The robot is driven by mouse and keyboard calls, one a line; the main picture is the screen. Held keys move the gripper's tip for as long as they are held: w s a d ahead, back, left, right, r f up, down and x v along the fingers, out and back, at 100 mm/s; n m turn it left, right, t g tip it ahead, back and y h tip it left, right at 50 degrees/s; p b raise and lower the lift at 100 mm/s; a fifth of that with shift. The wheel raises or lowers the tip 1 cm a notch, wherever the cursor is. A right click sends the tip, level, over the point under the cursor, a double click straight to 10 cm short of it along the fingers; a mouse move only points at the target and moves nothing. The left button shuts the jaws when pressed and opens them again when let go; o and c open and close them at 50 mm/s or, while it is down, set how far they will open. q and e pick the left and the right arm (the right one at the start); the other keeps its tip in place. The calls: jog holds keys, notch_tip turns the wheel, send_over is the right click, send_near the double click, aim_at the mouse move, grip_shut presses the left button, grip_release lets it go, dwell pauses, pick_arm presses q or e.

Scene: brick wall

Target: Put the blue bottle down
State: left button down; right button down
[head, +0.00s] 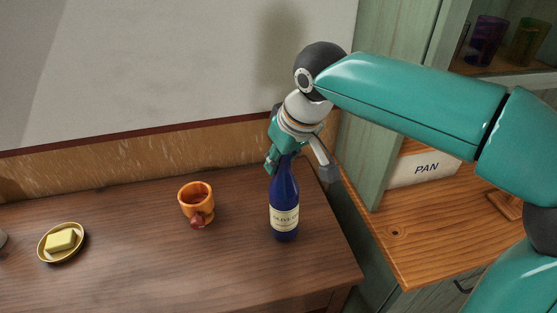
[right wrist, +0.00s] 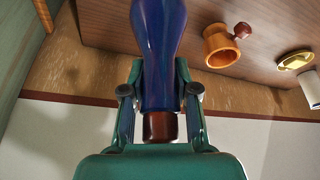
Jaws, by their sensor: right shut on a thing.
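The blue bottle (head: 285,205) is upright with a cream label, at the right end of the dark wooden table (head: 130,270). My right gripper (head: 293,166) is above it and shut on its neck. In the right wrist view the blue bottle (right wrist: 158,45) runs between the two fingers of the right gripper (right wrist: 160,95), with its brown cap near the palm. I cannot tell whether the bottle's base touches the table. My left gripper is not in view.
An orange mug (head: 196,203) stands left of the bottle. A yellow dish (head: 46,252) with butter (head: 61,240) is farther left. The table's right edge is close to the bottle. A lower wooden counter (head: 420,235) with a box marked PAN (head: 425,169) lies beyond it.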

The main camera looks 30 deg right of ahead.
jog(key=c, duration=0.9)
grip_release()
jog(key=p+v, duration=0.1)
jog(key=v, duration=1.1)
jog(key=shift+s, duration=0.1)
